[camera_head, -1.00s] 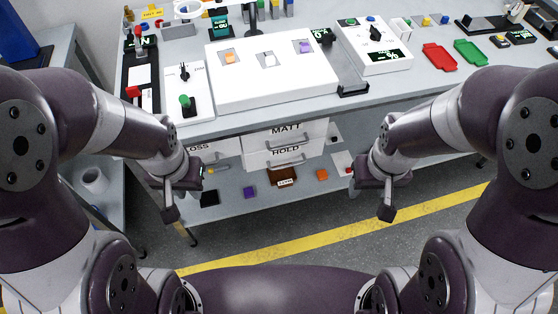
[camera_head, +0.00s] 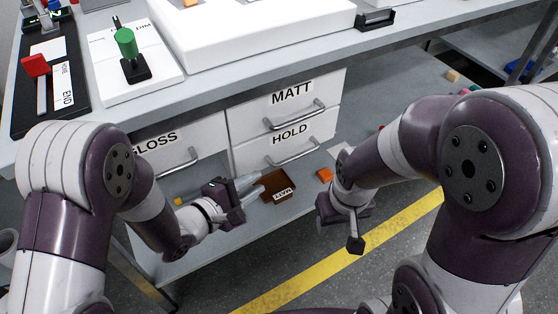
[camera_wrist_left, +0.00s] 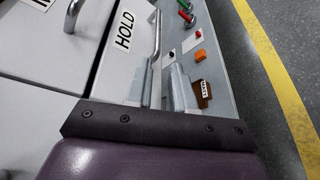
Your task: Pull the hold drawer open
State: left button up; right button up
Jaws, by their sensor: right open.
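The hold drawer (camera_head: 286,136) is a white front labelled HOLD, under the MATT drawer, and looks shut. Its grey bar handle (camera_head: 293,153) is bare in the head view. My left gripper (camera_head: 257,184) is open and empty, its two pale fingers apart, just below and left of that handle. In the left wrist view the HOLD front (camera_wrist_left: 118,45) and its handle (camera_wrist_left: 157,35) lie ahead of the open fingers (camera_wrist_left: 162,85). Whether a finger touches the handle I cannot tell. My right gripper (camera_head: 338,234) is open and empty, to the right and lower.
The MATT drawer (camera_head: 285,98) is above and the GLOSS drawer (camera_head: 180,148) is to the left, both shut. The table edge (camera_head: 215,93) overhangs the drawers.

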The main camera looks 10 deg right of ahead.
aim_at(288, 160)
pick_arm(q)
jog(key=shift+n, duration=0.5)
jog(key=b+x, duration=0.5)
jog(key=x, duration=0.7)
jog(key=shift+r+b, duration=0.1)
jog(key=shift+b, duration=0.2)
jog(key=shift+w+d, duration=0.3)
jog(key=shift+d, duration=0.05)
jog(key=shift+r, duration=0.1)
grip_shut()
